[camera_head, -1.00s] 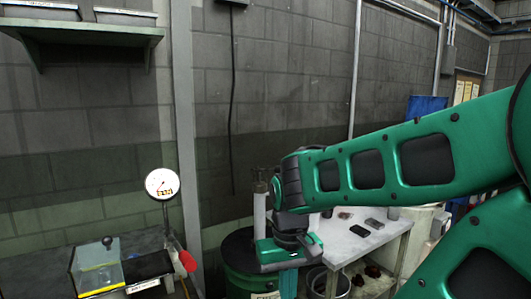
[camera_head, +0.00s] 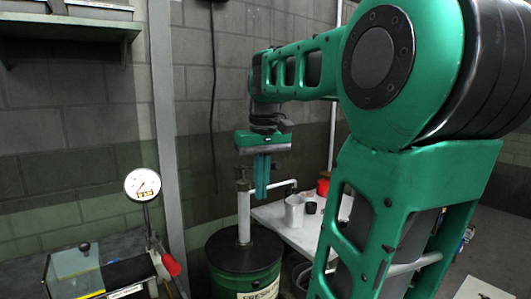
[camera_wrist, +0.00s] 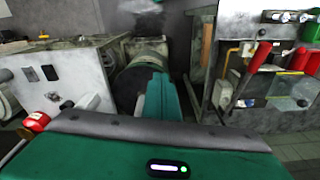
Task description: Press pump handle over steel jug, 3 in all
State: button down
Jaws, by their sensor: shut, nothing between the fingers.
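The hand pump (camera_head: 244,215) is a pale upright tube on a dark drum, with a dark fitting on top and a pale spout reaching right. I cannot make out its handle clearly; my fingers cover part of that area. The steel jug (camera_head: 294,209) stands on the light bench, below the spout's end. My gripper (camera_head: 262,195) points down with its green fingers shut and empty, in front of the spout and just right of the tube. I cannot tell whether it touches the pump. In the wrist view my gripper (camera_wrist: 160,80) shows as a green finger block.
The dark-topped green drum (camera_head: 245,252) stands left of the light bench (camera_head: 306,236). A red container (camera_head: 323,184) and a small dark cup (camera_head: 311,208) are on the bench. At left are a dial gauge (camera_head: 143,185) and a red-handled lever (camera_head: 171,265).

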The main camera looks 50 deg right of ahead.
jog(key=w+d+r, duration=0.2)
jog(key=d+r, duration=0.1)
jog(key=r, duration=0.3)
jog(key=w+d+r+n, duration=0.1)
jog(key=w+d+r, duration=0.1)
jog(key=r, duration=0.5)
jog(key=w+d+r+n, duration=0.1)
jog(key=w+d+r, duration=0.2)
jog(key=d+r, duration=0.2)
jog(key=shift+r+t+h, duration=0.4)
jog(key=shift+r, duration=0.55)
